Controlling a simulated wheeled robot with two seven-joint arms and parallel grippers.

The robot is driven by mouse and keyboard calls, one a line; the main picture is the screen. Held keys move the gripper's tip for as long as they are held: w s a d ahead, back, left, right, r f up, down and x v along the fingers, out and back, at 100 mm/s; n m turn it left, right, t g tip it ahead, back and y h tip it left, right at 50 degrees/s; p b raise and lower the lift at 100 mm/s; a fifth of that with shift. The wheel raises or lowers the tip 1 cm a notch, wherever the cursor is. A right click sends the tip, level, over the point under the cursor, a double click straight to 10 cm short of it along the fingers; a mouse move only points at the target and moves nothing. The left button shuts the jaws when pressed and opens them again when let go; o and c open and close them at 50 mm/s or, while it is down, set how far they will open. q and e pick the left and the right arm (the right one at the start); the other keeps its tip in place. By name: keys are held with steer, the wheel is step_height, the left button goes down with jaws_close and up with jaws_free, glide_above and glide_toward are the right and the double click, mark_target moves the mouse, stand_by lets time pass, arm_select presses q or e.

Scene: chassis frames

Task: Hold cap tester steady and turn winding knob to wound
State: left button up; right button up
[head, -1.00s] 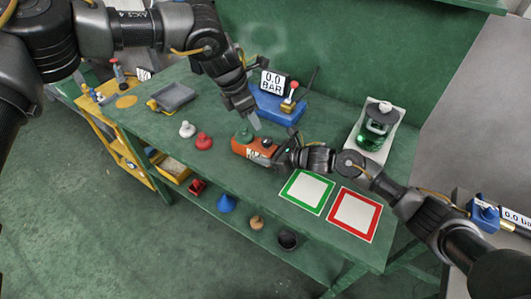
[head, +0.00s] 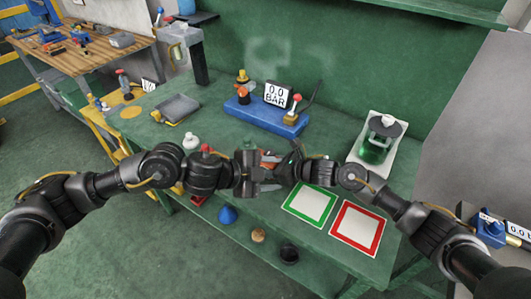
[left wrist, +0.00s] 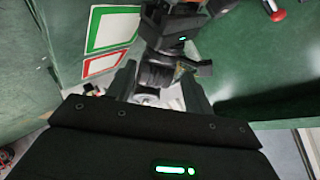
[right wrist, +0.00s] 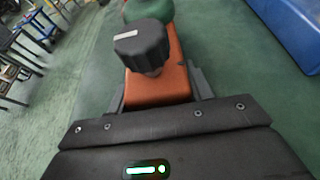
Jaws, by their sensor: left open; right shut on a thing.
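The cap tester is an orange block (right wrist: 160,85) with a green dome (right wrist: 148,10) at its far end, seen in the right wrist view. A black ridged knob (right wrist: 143,45) with a white mark stands on it, seemingly the winding knob. My right gripper (right wrist: 160,95) is shut on the orange body. In the head view only a bit of orange (head: 268,156) shows between the arms. My left gripper (head: 268,176) is open and empty, close beside the right gripper (head: 289,166).
A green-framed pad (head: 310,204) and a red-framed pad (head: 358,227) lie to the right. A green glass jar (head: 376,145) stands at back right. A grey tray (head: 176,108) is at left.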

mark_target(267, 152)
arm_select(q)
steer(key=w+a+r+n+t+y, duration=0.2)
steer(key=w+a+n+t, duration=0.15)
steer(key=a+n, duration=0.8)
steer(key=w+d+f, duration=0.1)
steer(key=w+d, duration=0.1)
steer(key=d, duration=0.1)
steer(key=w+d+f+n, duration=0.1)
steer(key=w+d+f, duration=0.1)
steer(key=d, duration=0.2)
steer(key=w+d+f+n+t, duration=0.1)
steer(key=w+d+f, duration=0.1)
steer(key=d, duration=0.1)
steer(key=shift+w+d+f+h, duration=0.1)
steer(key=shift+w+d+h, duration=0.2)
steer(key=shift+w, duration=0.1)
steer(key=shift+a, duration=0.1)
steer(key=c, duration=1)
